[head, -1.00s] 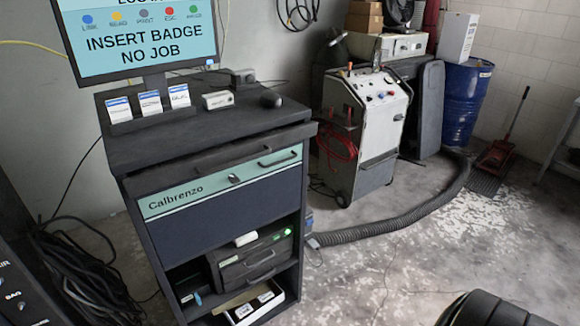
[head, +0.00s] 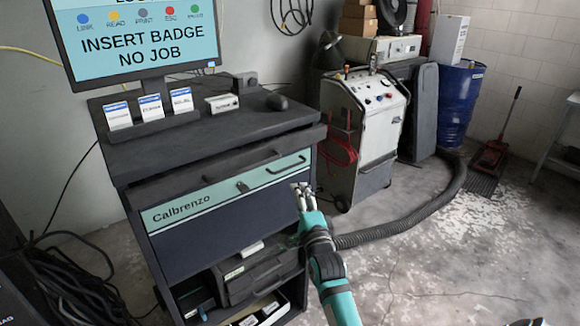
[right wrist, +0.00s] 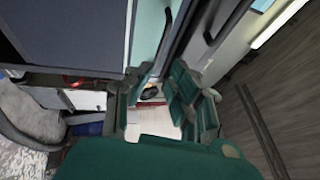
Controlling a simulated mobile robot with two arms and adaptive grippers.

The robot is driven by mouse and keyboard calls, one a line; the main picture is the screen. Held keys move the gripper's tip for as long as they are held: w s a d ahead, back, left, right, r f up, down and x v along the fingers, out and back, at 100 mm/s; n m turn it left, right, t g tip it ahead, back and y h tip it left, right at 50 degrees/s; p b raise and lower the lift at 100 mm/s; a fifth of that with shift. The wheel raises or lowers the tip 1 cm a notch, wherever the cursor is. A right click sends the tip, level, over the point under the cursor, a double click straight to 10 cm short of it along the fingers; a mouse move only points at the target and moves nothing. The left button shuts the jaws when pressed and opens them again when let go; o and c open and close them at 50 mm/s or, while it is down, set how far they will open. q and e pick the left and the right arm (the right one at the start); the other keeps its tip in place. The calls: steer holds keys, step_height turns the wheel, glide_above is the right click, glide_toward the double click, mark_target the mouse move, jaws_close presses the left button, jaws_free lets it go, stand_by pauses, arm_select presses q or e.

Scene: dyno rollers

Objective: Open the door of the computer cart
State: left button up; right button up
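The computer cart (head: 205,150) stands at the left in the head view. Its front has a teal strip reading "Calbrenzo" above a dark blue panel (head: 225,225), with a latch (head: 242,186) and a dark bar handle (head: 287,163) on the strip. The door panel looks shut. My right gripper (head: 302,189) is in front of the cart's right edge, just below and right of the handle, apparently not touching it. Its fingers are apart and empty; the right wrist view also shows the open fingers (right wrist: 158,92). My left gripper is not in view.
A monitor (head: 135,40) and small boxes stand on the cart top. An open lower shelf holds a dark device (head: 260,275). A white machine (head: 365,125) with a red cable, a thick hose (head: 410,220) and a blue barrel (head: 458,105) are right. Floor at the right front is clear.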

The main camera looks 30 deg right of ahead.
mark_target(289, 168)
steer(key=p+x, duration=0.1)
steer(key=x, duration=0.9)
steer(key=shift+w+d+r, duration=0.1)
steer(key=shift+w, duration=0.2)
jaws_close()
